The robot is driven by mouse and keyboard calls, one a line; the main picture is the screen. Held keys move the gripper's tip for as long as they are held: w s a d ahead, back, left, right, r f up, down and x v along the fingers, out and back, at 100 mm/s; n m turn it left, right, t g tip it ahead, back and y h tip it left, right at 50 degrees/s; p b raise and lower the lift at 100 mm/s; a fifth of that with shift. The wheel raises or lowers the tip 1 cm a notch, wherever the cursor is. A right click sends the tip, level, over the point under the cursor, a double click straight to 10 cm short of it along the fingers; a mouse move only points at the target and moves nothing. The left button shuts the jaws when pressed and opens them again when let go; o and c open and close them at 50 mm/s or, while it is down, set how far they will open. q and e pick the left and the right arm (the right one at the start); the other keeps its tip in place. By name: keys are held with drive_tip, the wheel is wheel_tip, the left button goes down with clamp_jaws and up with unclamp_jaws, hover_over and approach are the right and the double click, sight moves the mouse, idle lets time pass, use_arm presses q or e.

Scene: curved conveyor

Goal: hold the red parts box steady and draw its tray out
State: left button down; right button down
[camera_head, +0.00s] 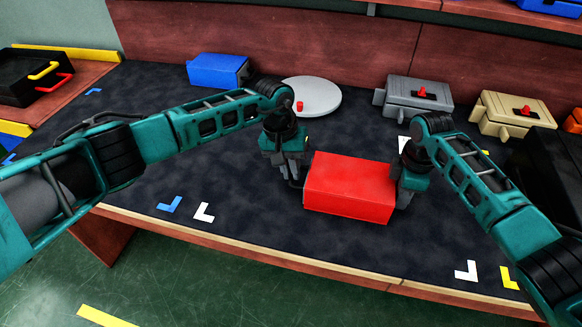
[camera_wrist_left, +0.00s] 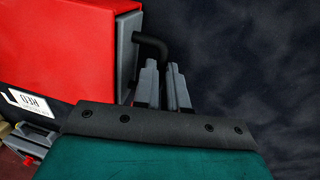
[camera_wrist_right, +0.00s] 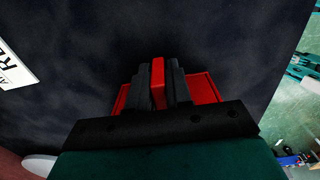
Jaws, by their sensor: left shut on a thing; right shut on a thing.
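The red parts box (camera_head: 348,186) lies near the front middle of the dark mat, between my two grippers. In the left wrist view the box (camera_wrist_left: 62,45) shows a grey tray front (camera_wrist_left: 127,55) with a black bent handle (camera_wrist_left: 152,43). My left gripper (camera_head: 292,186) is at the box's left end, its fingers (camera_wrist_left: 165,72) shut on that handle. My right gripper (camera_head: 402,196) is at the right end. In the right wrist view its fingers (camera_wrist_right: 158,65) are shut on an upright red tab (camera_wrist_right: 158,84) of the box. The tray's inside is hidden.
A blue box (camera_head: 217,70), a round grey disc (camera_head: 322,98) with a small red piece, a grey box (camera_head: 419,98) and a beige box (camera_head: 513,115) stand behind. A black case (camera_head: 30,80) is far left. The table's front edge (camera_head: 270,256) is close.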

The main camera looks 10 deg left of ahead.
idle(0.4)
use_arm(q)
drive_tip(key=a, duration=1)
drive_tip(key=shift+a, duration=0.2)
use_arm(e)
drive_tip(key=shift+d, duration=0.1)
use_arm(q)
drive_tip(key=c, duration=1.2)
unclamp_jaws()
drive_tip(key=shift+d, duration=0.1)
drive_tip(key=shift+o, duration=0.2)
drive_tip(key=shift+r, duration=0.1)
wheel_tip(320, 180, up, 12)
drive_tip(key=a, duration=0.2)
